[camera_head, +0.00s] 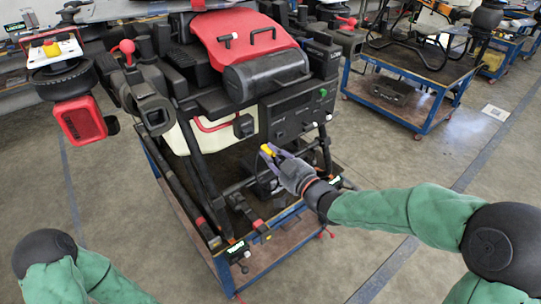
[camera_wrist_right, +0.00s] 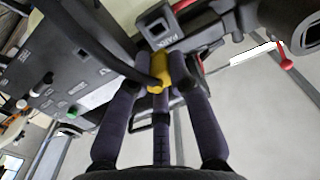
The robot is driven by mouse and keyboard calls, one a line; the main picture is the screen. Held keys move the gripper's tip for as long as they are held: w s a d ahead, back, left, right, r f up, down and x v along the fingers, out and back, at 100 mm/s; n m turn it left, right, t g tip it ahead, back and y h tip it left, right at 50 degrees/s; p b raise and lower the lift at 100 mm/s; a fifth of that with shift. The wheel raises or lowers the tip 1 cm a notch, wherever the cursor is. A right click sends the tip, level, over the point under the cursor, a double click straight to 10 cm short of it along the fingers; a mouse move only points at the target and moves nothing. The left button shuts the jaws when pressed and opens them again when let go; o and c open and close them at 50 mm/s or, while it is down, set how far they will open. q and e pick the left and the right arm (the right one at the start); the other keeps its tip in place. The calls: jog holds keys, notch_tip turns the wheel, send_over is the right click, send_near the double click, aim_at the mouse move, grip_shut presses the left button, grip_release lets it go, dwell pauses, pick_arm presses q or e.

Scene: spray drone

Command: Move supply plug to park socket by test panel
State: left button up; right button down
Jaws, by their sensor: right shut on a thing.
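The yellow supply plug (camera_head: 267,150) is held in my right gripper (camera_head: 272,154), in front of the drone's lower front. The dark test panel (camera_head: 292,112) is right of the socket. My left gripper is out of view.
The spray drone stands on a blue-framed cart (camera_head: 218,262), with black legs and bars below the gripper. A red handle bar (camera_head: 211,126) is left of the socket. A second cart (camera_head: 420,92) stands at the back right. Open floor lies between the carts.

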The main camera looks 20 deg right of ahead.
jog(key=shift+d, duration=0.2)
jog(key=shift+a+b, duration=0.15)
jog(key=shift+b, duration=0.2)
jog(key=shift+b+x, duration=0.65)
jog(key=shift+x, duration=2.25)
jog(key=shift+b, duration=0.8)
jog(key=shift+x, duration=1.25)
jog(key=c, duration=1.1)
grip_release()
jog(key=shift+o, duration=0.2)
